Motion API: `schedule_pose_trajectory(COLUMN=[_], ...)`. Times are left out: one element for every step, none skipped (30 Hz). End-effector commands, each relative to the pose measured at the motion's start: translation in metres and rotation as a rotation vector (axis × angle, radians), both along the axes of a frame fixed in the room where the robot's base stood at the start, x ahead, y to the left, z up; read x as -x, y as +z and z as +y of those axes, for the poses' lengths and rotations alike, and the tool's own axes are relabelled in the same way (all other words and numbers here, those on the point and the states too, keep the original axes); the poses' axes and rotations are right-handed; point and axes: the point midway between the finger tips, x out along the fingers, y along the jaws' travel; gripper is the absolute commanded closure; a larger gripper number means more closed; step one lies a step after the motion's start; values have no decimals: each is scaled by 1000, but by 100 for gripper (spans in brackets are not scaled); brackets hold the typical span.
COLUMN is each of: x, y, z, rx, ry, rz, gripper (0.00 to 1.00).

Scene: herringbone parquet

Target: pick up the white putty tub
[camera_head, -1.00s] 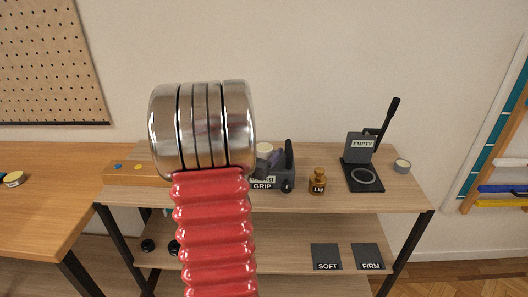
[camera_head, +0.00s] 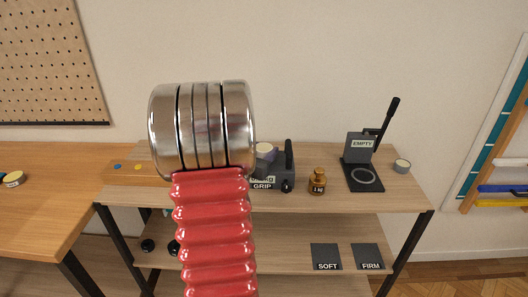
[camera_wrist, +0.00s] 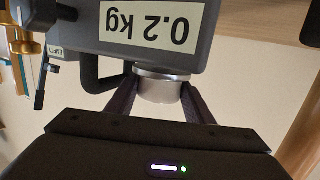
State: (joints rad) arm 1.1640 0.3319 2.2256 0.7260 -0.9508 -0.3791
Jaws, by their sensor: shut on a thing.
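The white putty tub (camera_wrist: 160,90) is between the two dark fingers of my gripper (camera_wrist: 160,84) in the wrist view. My gripper is shut on its sides. In the head view the tub's pale top (camera_head: 266,148) shows just right of my arm, beside the grey grip device (camera_head: 284,181). A dark finger shows below that top. Most of my gripper is hidden behind my arm there. I cannot tell whether the tub touches the device.
The device's "0.2 kg" label (camera_wrist: 153,22) is close to my fingers. A brass weight (camera_head: 318,182), a lever press (camera_head: 362,172) marked EMPTY and another small tub (camera_head: 402,166) stand to the right on the shelf top. A wooden strip (camera_head: 130,173) lies left.

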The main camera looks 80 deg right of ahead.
Motion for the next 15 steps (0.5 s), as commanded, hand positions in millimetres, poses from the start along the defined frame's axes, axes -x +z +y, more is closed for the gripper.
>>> schedule_pose_trajectory(x=[0, 0, 0, 0, 0, 0, 0, 0, 0, 0, 0, 0, 0, 0, 0], y=[0, 0, 0, 0, 0, 1, 2, 3, 5, 6, 8, 12, 15, 19, 24], z=[0, 0, 0, 0, 0, 0, 0, 0, 0, 0, 0, 0, 0, 0, 0], rx=[0, 0, 0, 0, 0, 0, 1, 1, 1, 1, 1, 1, 2, 3, 4], ry=[0, 0, 0, 0, 0, 0, 0, 0, 0, 0, 0, 0, 0, 0, 0], rz=[0, 0, 0, 0, 0, 0, 0, 0, 0, -1, -1, -2, -2, -1, -1], gripper=[77, 77, 77, 77, 77, 77, 77, 77, 77, 77, 77, 77, 77, 77, 77])
